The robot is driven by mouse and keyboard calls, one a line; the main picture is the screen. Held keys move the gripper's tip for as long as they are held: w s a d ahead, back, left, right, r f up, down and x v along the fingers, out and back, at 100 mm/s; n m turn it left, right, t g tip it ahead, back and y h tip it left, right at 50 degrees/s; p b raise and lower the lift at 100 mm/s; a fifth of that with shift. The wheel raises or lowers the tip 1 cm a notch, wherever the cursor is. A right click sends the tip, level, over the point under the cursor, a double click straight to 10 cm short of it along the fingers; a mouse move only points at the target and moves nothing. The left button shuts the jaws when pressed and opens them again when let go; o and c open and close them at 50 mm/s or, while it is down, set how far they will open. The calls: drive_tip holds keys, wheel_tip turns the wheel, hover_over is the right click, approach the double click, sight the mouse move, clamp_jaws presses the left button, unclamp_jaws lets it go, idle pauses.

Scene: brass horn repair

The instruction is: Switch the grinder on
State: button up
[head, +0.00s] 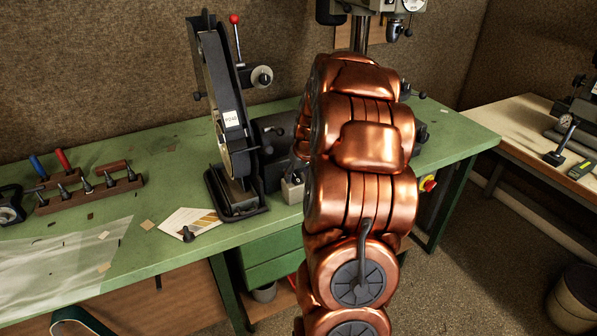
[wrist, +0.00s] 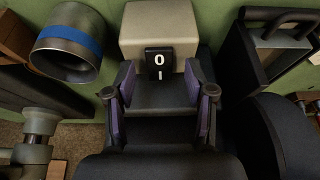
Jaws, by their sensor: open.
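The grinder (head: 226,110) is a tall black belt machine with a P240 label, standing on the green bench. A pale grey switch box (head: 292,190) stands at its right foot, partly behind my copper arm. In the wrist view the box (wrist: 158,22) is at the top middle. Its black rocker switch (wrist: 158,60), marked 0 and I, faces my gripper. My gripper (wrist: 160,78) is open and empty, its two purple-padded fingers either side of the switch's line and apart from each other. The gap to the switch is hard to judge. My arm hides my gripper in the head view.
In the wrist view, a metal cylinder with a blue band (wrist: 68,42) is left of the box, and a dark handled block (wrist: 272,50) is right. A drill press (head: 375,15) stands behind my arm. A tool rack (head: 88,192) and paper sheet (head: 188,222) lie left on the bench.

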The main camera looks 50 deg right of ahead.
drive_tip(key=shift+f, duration=0.25)
clamp_jaws()
idle(0.3)
drive_tip(key=shift+w+d, duration=0.1)
drive_tip(key=shift+w, duration=0.05)
drive_tip(key=shift+d+g, duration=0.1)
drive_tip(key=shift+g, duration=0.3)
drive_tip(key=shift+w+g+y+b, duration=0.2)
drive_tip(key=shift+g+y+b, duration=0.15)
drive_tip(key=shift+g, duration=0.4)
drive_tip(key=shift+w+g+y+b, duration=0.15)
drive_tip(key=shift+g+y+b, duration=0.15)
drive_tip(key=shift+g, duration=0.45)
drive_tip(key=shift+r+g, duration=0.1)
drive_tip(key=shift+g, duration=0.2)
